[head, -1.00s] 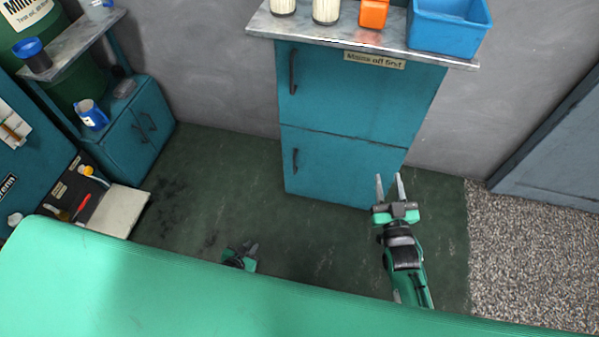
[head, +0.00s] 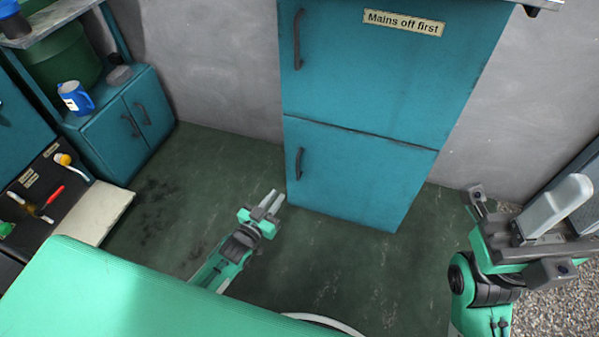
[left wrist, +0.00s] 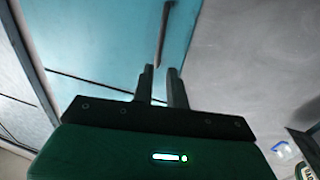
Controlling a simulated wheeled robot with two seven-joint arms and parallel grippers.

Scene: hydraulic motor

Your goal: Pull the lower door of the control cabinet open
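The teal control cabinet has an upper door (head: 375,70) and a lower door (head: 350,180), both closed. The lower door's dark vertical handle (head: 299,163) is near its left edge. My left gripper (head: 276,195) is below and left of this handle, apart from it. Its fingers are open and empty, also in the left wrist view (left wrist: 162,76), where a dark handle (left wrist: 164,30) on a teal door lies beyond the fingertips. My right gripper (head: 560,205) is at the right, close to the camera and away from the doors. Its finger gap is not clear.
A green surface (head: 150,300) fills the lower left. The dark floor (head: 335,265) before the control cabinet is clear. A grey wall (head: 215,60) is behind.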

